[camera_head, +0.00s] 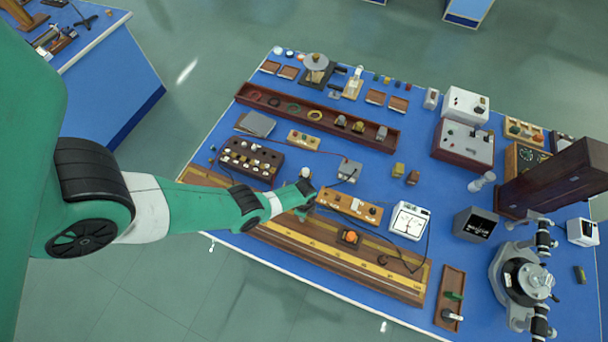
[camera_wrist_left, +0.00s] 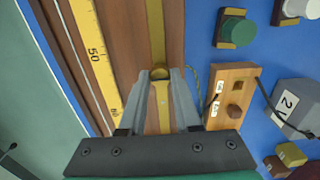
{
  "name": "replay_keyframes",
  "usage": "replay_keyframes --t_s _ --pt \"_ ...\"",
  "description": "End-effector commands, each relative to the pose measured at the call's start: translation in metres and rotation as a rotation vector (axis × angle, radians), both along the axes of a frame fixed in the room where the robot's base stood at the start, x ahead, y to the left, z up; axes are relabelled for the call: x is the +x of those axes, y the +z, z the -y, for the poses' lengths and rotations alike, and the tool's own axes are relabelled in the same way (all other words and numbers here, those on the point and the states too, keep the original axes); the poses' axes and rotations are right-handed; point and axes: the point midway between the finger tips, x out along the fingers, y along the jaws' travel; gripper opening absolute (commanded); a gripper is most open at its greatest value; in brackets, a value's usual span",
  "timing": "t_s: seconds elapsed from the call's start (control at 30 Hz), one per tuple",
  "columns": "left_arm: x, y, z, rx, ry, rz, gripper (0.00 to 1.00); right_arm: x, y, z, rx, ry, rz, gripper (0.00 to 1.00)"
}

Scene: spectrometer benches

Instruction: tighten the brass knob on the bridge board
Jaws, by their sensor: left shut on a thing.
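The bridge board is a long brown wooden board (camera_head: 300,250) with a yellow scale, along the near side of the blue bench. In the left wrist view, its scale (camera_wrist_left: 92,45) runs at left and a brass strip (camera_wrist_left: 155,25) runs up the middle. The round brass knob (camera_wrist_left: 160,74) shows between my left fingertips. My left gripper (camera_wrist_left: 159,80) is shut on it, one finger at each side. In the head view, my left gripper (camera_head: 303,210) is at the board's far edge, small and partly hidden by its own wrist. My right gripper is in neither view.
A small wooden block with knobs (camera_wrist_left: 232,92) stands just right of my left gripper, with a dark wire beside it. A white meter (camera_head: 409,220) and an orange-topped piece (camera_head: 349,237) are to the right in the head view.

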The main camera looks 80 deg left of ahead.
Motion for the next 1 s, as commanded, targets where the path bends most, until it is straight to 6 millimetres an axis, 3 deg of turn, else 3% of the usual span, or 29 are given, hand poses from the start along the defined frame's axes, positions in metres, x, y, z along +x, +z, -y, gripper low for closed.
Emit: replay_keyframes --t_s 0.53,0.57,0.7,1.0 --pt "-0.0007 -0.0011 -0.0001 0.001 -0.027 0.0 0.0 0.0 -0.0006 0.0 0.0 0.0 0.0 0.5" --pt "-0.0007 -0.0011 -0.0001 0.001 -0.027 0.0 0.37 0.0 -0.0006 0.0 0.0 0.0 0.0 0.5" --pt "-0.0006 -0.0008 -0.0001 0.001 -0.026 -0.001 0.62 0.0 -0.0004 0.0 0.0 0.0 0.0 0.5" --pt "0.0 0.0015 0.0 0.0 -0.025 0.0 0.62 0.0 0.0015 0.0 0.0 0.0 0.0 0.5"
